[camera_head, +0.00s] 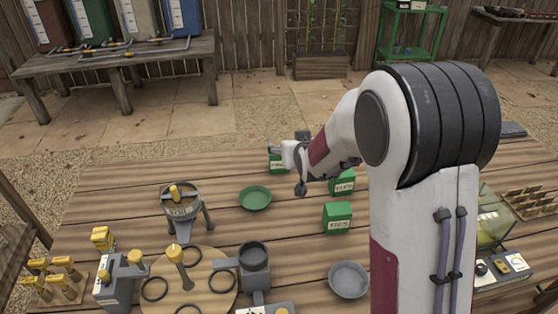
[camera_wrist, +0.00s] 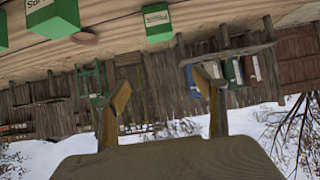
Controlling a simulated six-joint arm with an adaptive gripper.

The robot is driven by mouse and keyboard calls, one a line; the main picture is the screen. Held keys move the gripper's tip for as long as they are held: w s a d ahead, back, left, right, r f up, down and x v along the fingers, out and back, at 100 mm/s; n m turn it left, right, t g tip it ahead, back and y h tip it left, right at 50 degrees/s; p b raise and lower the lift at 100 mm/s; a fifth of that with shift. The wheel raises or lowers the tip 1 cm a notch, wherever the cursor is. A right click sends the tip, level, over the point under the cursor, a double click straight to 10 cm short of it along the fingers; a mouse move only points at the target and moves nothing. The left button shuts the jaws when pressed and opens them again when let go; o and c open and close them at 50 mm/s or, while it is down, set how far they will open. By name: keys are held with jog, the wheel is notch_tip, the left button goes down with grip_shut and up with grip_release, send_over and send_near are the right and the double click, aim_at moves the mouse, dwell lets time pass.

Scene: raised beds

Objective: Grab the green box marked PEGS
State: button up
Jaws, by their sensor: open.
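Three green boxes with white labels stand on the wooden table. In the head view one is partly behind my wrist (camera_head: 278,166), one is right of it beside my forearm (camera_head: 344,187), and one is nearer (camera_head: 337,212). The small labels are hard to read there. The upside-down wrist view shows a green box (camera_wrist: 157,29) whose label seems to read PEGS, another at upper left (camera_wrist: 55,22) with a label ending in IPS, and a sliver of a third at the left edge. My gripper (camera_wrist: 163,82) is open and empty, apart from the boxes, above the table.
A green dish (camera_head: 255,198) lies left of the boxes, and a grey bowl (camera_head: 348,280) lies nearer. A tripod stand (camera_head: 181,210), a round wooden board (camera_head: 205,290) and yellow-handled tools (camera_head: 62,275) fill the left. A clear-fronted case (camera_head: 493,222) is right of my arm.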

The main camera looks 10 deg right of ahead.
aim_at(280, 158)
jog(key=w+f, duration=0.2)
jog(key=f, duration=0.2)
jog(key=w+f+t, duration=0.1)
jog(key=w+f, duration=0.2)
jog(key=f, duration=0.1)
jog(key=w+f+t, duration=0.1)
jog(key=w+f, duration=0.1)
jog(key=f, duration=0.2)
jog(key=shift+w+a+f, duration=0.15)
jog(key=shift+w+f, duration=0.15)
jog(key=shift+w+f+t, duration=0.15)
jog(key=shift+f+t, duration=0.25)
jog(key=shift+f, duration=0.25)
jog(key=shift+w, duration=0.1)
jog(key=shift+x, duration=1.25)
jog(key=shift+w+a+f, duration=0.15)
jog(key=shift+w+a, duration=0.1)
jog(key=shift+w, duration=0.6)
jog(key=shift+w+a+f, duration=0.2)
jog(key=shift+w, duration=0.6)
jog(key=shift+x, duration=0.9)
